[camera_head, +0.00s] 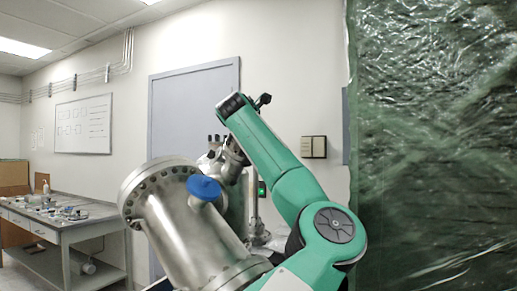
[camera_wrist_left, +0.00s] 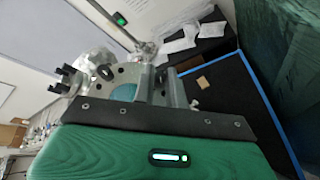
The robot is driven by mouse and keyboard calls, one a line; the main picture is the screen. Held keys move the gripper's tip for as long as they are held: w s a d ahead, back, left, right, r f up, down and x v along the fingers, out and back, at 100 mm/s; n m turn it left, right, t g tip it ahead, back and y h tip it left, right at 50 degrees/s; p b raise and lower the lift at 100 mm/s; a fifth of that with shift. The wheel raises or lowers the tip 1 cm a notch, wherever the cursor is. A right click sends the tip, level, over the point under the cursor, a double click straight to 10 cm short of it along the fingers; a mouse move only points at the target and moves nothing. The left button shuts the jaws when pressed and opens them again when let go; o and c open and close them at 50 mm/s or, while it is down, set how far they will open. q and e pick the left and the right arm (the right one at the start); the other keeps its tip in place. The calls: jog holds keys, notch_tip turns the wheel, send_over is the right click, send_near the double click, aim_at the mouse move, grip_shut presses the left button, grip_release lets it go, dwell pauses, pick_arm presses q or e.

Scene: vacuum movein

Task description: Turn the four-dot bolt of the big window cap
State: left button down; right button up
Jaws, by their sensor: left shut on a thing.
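A metal flange (camera_wrist_left: 130,72) with holes and a teal round face, apparently the big window cap, is under my left gripper (camera_wrist_left: 158,84) in the left wrist view. The gripper's metal fingers are close together on a small part at the flange, apparently a bolt. The fingers hide most of it, and no dots can be read. Black-tipped bolts (camera_wrist_left: 62,78) stick out at the flange's left. In the head view, metal fittings (camera_head: 228,160) lie partly behind my green arm (camera_head: 270,150), and no gripper fingers can be made out there. My right gripper is not seen.
A large steel chamber (camera_head: 185,225) with a bolted end flange and a blue cap (camera_head: 204,188) stands close in front. A workbench (camera_head: 75,230) is at the left. A green plastic curtain (camera_head: 435,150) fills the right side. A black panel with a blue edge (camera_wrist_left: 262,105) lies beyond the gripper.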

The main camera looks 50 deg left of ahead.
pick_arm(q)
jog(key=shift+w+a+r+m+g+h+p, duration=0.1)
jog(key=shift+m+g+h+p, duration=0.9)
jog(key=shift+m, duration=0.6)
jog(key=shift+w+a+r+m+g+h+p, duration=0.15)
jog(key=shift+m+g+h+p, duration=0.6)
jog(key=shift+m+h+p, duration=0.65)
jog(key=shift+s+a+r+m+g+h+p, duration=0.1)
jog(key=shift+m+g+h+p, duration=0.75)
jog(key=shift+m, duration=0.95)
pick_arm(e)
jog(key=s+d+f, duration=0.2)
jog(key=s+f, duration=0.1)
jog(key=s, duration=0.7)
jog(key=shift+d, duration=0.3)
pick_arm(q)
jog(key=c, duration=1.7)
grip_release()
jog(key=shift+d, duration=0.1)
jog(key=shift+r, duration=0.1)
